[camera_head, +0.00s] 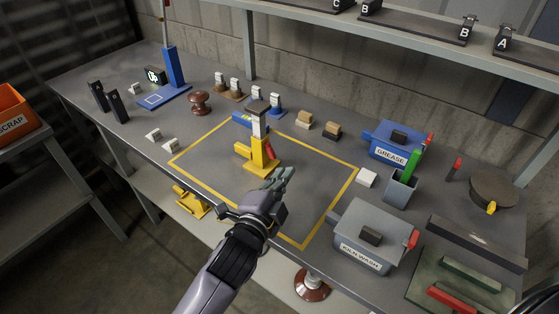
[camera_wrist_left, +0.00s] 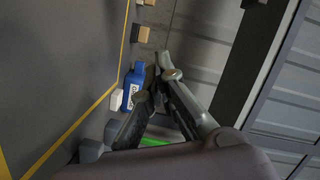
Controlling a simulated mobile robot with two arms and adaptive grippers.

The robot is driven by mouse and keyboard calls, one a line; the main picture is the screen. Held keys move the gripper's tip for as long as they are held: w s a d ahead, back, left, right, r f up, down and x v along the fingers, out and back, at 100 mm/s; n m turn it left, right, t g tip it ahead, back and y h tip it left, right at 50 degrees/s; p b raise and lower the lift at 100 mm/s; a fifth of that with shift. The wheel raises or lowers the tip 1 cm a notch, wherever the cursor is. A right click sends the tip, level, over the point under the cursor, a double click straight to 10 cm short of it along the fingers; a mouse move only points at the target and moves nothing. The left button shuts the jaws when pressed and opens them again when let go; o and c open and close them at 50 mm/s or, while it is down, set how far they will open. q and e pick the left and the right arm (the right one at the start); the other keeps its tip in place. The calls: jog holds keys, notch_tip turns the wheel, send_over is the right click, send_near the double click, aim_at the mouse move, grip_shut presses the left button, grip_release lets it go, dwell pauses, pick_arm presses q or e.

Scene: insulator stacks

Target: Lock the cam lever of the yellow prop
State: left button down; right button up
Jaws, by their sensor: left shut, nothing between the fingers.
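The yellow prop (camera_head: 261,158) stands upright on the bench inside the yellow-lined square. Its short red lever (camera_head: 270,148) sits on the side of its post, slightly tilted; I cannot tell how far it is turned. A white piece with a dark cap (camera_head: 259,120) rises above the post. My left gripper (camera_head: 283,176) is shut and empty, just in front and to the right of the prop's base, apart from the lever. In the left wrist view its fingers (camera_wrist_left: 158,76) are together, and the prop is out of sight. My right gripper is not in view.
A blue piece (camera_head: 243,121) lies behind the prop. To the right stand a blue GREASE box (camera_head: 397,143), a grey box (camera_head: 374,236), a grey cup (camera_head: 400,188) and a white block (camera_head: 366,177). Another yellow piece (camera_head: 191,203) sits on the lower shelf. The square's right half is clear.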

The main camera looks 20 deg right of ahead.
aim_at(270, 151)
pick_arm(q)
jog(key=x, duration=0.5)
jog(key=shift+w+d, duration=0.25)
jog(key=shift+w, duration=0.05)
jog(key=shift+w+a+f, duration=0.4)
jog(key=shift+w+a, duration=0.05)
jog(key=shift+w, duration=0.15)
jog(key=shift+w+a+f, duration=0.4)
jog(key=shift+w, duration=0.2)
jog(key=shift+w+a+f, duration=0.15)
jog(key=shift+w+a, duration=0.1)
jog(key=shift+w, duration=0.05)
jog(key=shift+f, duration=0.1)
jog(key=shift+w+a+f+m+b, duration=0.3)
jog(key=shift+f+m+b, duration=0.1)
jog(key=shift+f+m, duration=0.1)
jog(key=shift+w, duration=0.1)
jog(key=shift+r, duration=0.15)
